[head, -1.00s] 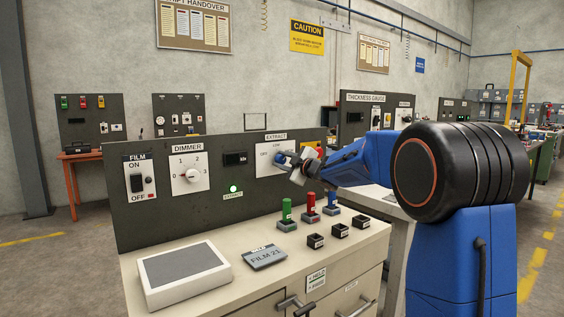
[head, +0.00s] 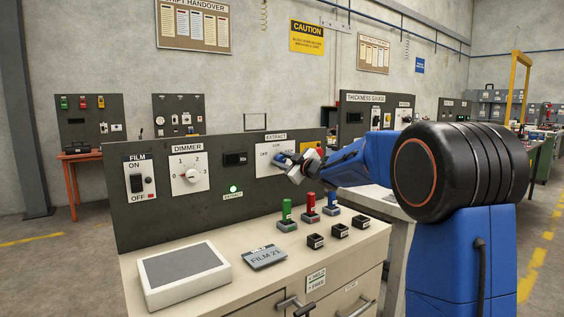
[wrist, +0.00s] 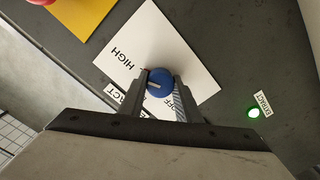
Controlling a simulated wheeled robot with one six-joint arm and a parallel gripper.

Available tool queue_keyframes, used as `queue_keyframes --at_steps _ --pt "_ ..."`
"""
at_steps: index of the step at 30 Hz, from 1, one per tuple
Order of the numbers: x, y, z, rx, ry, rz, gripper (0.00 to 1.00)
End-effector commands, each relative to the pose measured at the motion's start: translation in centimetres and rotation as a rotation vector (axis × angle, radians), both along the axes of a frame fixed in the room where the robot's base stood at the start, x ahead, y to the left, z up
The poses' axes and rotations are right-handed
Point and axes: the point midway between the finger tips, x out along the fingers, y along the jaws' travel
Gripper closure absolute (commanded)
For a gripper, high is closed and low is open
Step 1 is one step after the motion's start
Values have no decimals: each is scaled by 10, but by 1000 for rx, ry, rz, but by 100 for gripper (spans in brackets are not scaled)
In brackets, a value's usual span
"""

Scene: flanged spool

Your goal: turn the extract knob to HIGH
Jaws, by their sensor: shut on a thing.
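The blue extract knob (wrist: 161,82) sits on a white plate (wrist: 180,55) on the grey panel; it also shows in the head view (head: 281,159). My gripper (wrist: 161,86) is shut on the knob, one finger on each side. In the wrist view the knob's pale pointer mark faces left and slightly down, seemingly between LOW and HIGH. The word HIGH (wrist: 122,57) is readable left of the knob. OFF is partly covered by a finger. LOW is hidden in the wrist view but shows above the knob in the head view.
A green lamp (head: 234,189) is lit below a small display (head: 235,159). A yellow plate with a red button (wrist: 80,17) is beside the knob plate. Green, red and blue handles (head: 310,205) stand on the bench below my gripper. A dimmer knob (head: 192,175) is farther left.

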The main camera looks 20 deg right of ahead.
Motion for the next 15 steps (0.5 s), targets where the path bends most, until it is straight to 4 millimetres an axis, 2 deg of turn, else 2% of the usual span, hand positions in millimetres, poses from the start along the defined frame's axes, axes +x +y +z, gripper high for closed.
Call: queue_keyframes --at_steps 2,3,5,15 --pt "0 -1 -3 0 6 -2 92" --pt "0 -1 -3 -1 5 -2 63" --pt "0 -1 -3 0 4 -2 51" --pt "-2 -1 -1 0 1 -1 51"
